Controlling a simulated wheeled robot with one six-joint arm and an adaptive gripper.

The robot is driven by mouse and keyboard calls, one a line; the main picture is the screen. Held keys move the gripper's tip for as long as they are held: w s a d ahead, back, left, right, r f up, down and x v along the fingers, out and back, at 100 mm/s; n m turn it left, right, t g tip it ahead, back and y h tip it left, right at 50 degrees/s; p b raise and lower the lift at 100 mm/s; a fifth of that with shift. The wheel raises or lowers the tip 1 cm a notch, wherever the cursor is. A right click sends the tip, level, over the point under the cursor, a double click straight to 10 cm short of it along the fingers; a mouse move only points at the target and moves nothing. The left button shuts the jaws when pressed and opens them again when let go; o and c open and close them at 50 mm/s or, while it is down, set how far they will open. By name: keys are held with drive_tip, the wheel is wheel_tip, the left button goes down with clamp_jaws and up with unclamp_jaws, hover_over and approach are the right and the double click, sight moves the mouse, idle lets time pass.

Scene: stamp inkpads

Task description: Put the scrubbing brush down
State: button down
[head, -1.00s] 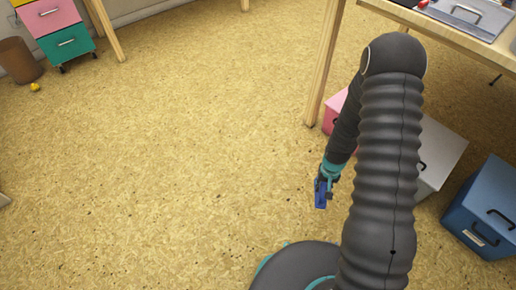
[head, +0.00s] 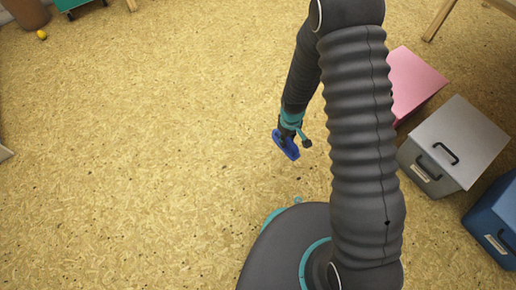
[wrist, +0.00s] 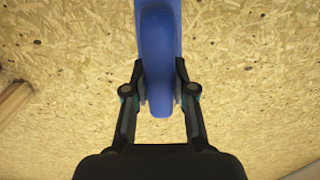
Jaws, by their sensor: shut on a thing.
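The scrubbing brush is blue and shows in the head view (head: 286,146), near the middle, at the end of my arm. My gripper (head: 290,136) is shut on it. In the wrist view, the two dark fingers of my gripper (wrist: 160,88) press on both sides of the brush's rounded blue end (wrist: 157,45). The rest of the brush runs up out of the wrist view. The bristles are not visible.
A pink box (head: 414,82), a grey box with a handle (head: 462,140) and a blue box (head: 497,220) stand on the floor at the right. A small yellow object (head: 42,35) lies at the far left. The floor (head: 150,150) at left and centre is clear.

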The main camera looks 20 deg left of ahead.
drive_tip(key=shift+w+a+f+b, duration=0.3)
drive_tip(key=shift+w+a+f, duration=0.2)
drive_tip(key=shift+a+f, duration=1.35)
drive_tip(key=shift+w+a+f+b, duration=0.25)
drive_tip(key=shift+w+a+f, duration=0.2)
drive_tip(key=shift+a+f, duration=1.45)
drive_tip(key=shift+w+a+f+b, duration=0.3)
drive_tip(key=shift+w+a+f, duration=0.2)
drive_tip(key=shift+a+f, duration=1.35)
drive_tip(key=shift+a+r, duration=0.1)
drive_tip(key=shift+r, duration=0.05)
drive_tip(key=c, duration=1)
unclamp_jaws()
drive_tip(key=shift+o, duration=0.2)
wheel_tip(320, 180, up, 12)
drive_tip(key=p, duration=0.1)
